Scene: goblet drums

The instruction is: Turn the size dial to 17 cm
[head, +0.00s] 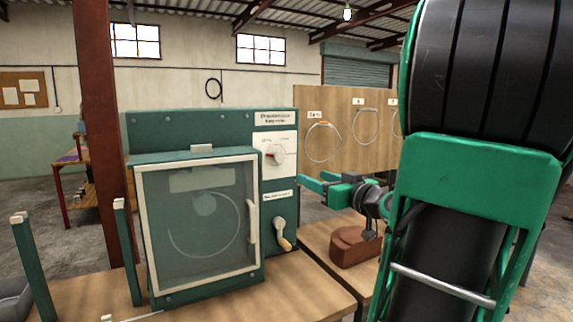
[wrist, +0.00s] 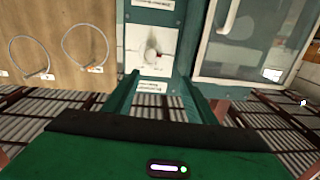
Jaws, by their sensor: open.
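The size dial (head: 275,155) is a small round knob with a red mark, on a white plate at the upper right of the green machine (head: 190,130). Its red mark points to the left in the head view; the scale marks are too small to read. The wrist view, turned over, shows the dial (wrist: 151,56) straight ahead, beyond the fingers. My gripper (head: 312,183) is open and empty, to the right of and a little below the dial, apart from it. In the wrist view its two green fingers (wrist: 165,85) stand on either side below the dial.
A glazed door (head: 200,220) with a pale handle fills the machine's front left. A crank handle (head: 283,238) sits below the dial. A wooden board (head: 345,115) with hanging rings stands behind, and a brown block (head: 355,245) is on the right bench.

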